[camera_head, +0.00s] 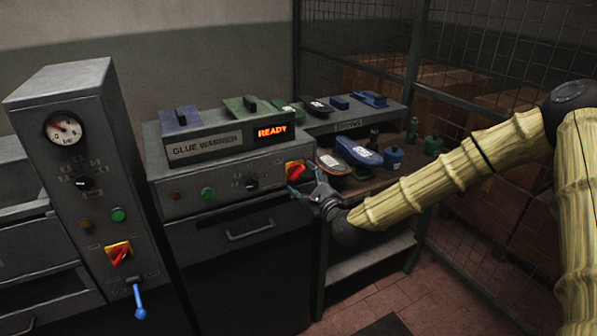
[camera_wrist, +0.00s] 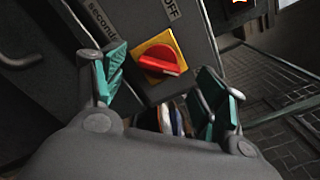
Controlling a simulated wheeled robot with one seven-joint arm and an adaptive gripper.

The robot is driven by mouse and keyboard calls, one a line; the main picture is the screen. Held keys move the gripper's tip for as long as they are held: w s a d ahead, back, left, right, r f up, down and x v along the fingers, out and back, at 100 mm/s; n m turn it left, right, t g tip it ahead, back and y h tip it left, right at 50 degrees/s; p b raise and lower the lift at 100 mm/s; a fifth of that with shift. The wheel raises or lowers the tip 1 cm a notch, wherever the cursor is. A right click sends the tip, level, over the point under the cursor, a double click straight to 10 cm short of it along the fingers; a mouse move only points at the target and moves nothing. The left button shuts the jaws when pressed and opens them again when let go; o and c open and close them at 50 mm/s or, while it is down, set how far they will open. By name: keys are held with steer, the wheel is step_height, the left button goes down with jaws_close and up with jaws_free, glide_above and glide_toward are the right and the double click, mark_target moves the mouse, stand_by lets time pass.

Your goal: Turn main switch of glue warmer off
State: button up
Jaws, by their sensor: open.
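The glue warmer (camera_head: 215,182) is a grey cabinet with a lit "READY" display (camera_head: 271,132). Its main switch (camera_head: 294,169) is a red rotary handle on a yellow plate at the right end of the front panel. In the wrist view the red switch (camera_wrist: 160,63) sits ahead, between the fingers, its handle lying slightly tilted from horizontal, with an "OFF" label (camera_wrist: 171,9) above it. My gripper (camera_head: 308,186) is at the panel's right end, close to the switch. It is open, with teal finger pads (camera_wrist: 165,88) on either side of the switch and nothing held between them.
A press unit (camera_head: 75,150) with a gauge, its own red and yellow switch (camera_head: 118,252) and a blue lever (camera_head: 138,300) stands at left. A drying shelf (camera_head: 385,113) with shoe parts, a blue pot (camera_head: 393,158) and green bottles lies behind my gripper. A wire mesh fence (camera_head: 480,60) closes the right.

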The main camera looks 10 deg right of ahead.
mark_target(299, 175)
steer(key=shift+p+x, duration=0.5)
steer(key=shift+x, duration=1.55)
steer(key=c, duration=1)
